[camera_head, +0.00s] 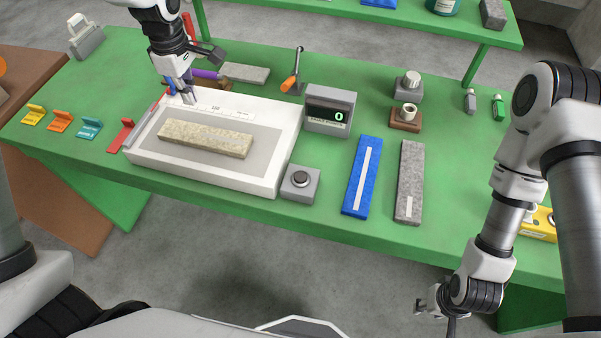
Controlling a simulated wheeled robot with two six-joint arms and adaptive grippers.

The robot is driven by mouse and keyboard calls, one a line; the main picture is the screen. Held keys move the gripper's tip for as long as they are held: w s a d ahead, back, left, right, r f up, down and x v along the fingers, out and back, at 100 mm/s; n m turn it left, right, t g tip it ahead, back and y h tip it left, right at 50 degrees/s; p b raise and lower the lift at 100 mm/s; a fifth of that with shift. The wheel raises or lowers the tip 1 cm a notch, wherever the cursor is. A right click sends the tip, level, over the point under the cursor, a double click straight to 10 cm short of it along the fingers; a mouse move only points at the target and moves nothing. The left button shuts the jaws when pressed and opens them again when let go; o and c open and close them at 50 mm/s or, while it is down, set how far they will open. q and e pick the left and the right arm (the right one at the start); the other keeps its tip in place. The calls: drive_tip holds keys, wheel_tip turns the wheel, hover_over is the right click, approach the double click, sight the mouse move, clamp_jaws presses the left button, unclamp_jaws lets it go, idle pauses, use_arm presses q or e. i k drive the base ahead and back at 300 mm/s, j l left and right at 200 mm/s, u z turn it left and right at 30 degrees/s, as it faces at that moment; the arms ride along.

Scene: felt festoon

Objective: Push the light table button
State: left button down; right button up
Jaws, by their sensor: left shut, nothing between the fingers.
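The light table (280,135) is a white box with a grey panel on top. A speckled beige felt strip (205,138) lies across its panel. A grey box with a round dark push button (300,180) stands at the light table's front right corner. My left gripper (189,99) is shut and empty above the light table's back left edge, well to the left of the button. Whether it touches the light table I cannot tell. My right gripper (437,309) hangs low in front of the green table, far from the button; its fingers are too unclear to judge.
A display box (330,110) reading 0 stands behind the button. Blue (361,180) and grey (409,180) strips lie to its right. Two small knobbed blocks (407,84) (405,117) stand farther back. Coloured tags (89,129) line the left.

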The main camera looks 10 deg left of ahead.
sight(299, 178)
drive_tip(key=k+l, duration=0.1)
drive_tip(key=l, duration=0.55)
drive_tip(key=k+l, duration=0.1)
drive_tip(key=l, duration=0.5)
